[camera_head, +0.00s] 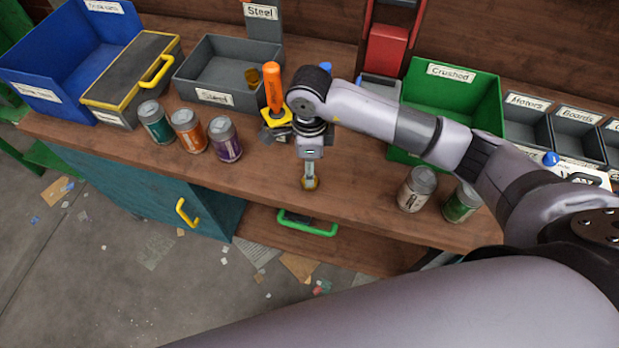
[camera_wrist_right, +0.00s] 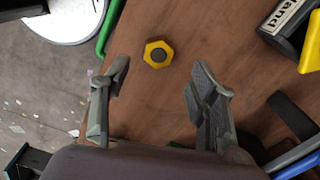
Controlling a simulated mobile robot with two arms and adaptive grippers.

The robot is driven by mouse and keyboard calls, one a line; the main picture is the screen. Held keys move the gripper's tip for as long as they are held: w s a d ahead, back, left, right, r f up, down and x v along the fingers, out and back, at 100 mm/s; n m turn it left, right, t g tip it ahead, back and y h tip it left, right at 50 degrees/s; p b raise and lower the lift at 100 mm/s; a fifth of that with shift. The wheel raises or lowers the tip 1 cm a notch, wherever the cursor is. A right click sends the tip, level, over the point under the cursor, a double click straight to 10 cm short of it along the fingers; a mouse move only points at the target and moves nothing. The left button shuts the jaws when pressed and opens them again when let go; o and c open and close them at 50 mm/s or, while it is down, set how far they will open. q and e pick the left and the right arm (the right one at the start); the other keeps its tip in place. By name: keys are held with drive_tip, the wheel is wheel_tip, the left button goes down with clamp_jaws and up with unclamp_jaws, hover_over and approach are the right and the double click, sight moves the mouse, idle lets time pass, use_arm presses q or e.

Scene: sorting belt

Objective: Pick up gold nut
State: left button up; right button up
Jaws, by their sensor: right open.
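The gold nut (camera_wrist_right: 158,54) is a hexagonal yellow ring with a dark centre, lying on the wooden workbench. In the head view the nut (camera_head: 310,184) is near the bench's front edge, just below my right gripper. My right gripper (camera_wrist_right: 162,78) is open and empty. In the wrist view the nut appears between the lines of the two fingers, just past their tips and apart from them. In the head view the right gripper (camera_head: 309,175) points down at the nut and partly covers it. My left gripper is not in view.
Orange (camera_head: 187,131), teal and purple cans stand to the left. An orange-handled tool (camera_head: 272,85) stands close behind the gripper. A grey steel bin (camera_head: 190,88) and a green crushed bin (camera_head: 490,110) are behind. Two cans stand to the right. A green handle (camera_head: 307,226) is below the front edge.

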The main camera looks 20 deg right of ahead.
drive_tip(key=shift+s+f, duration=0.1)
drive_tip(key=shift+f, duration=0.45)
wheel_tip(320, 180, down, 4)
drive_tip(key=shift+r+p, duration=0.2)
drive_tip(key=shift+p, duration=0.65)
drive_tip(key=shift+f, duration=0.5)
drive_tip(key=c, duration=0.8)
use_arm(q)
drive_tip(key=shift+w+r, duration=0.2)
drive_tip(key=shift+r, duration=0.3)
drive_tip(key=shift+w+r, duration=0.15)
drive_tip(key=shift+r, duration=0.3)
use_arm(e)
clamp_jaws()
drive_tip(key=shift+r, duration=0.1)
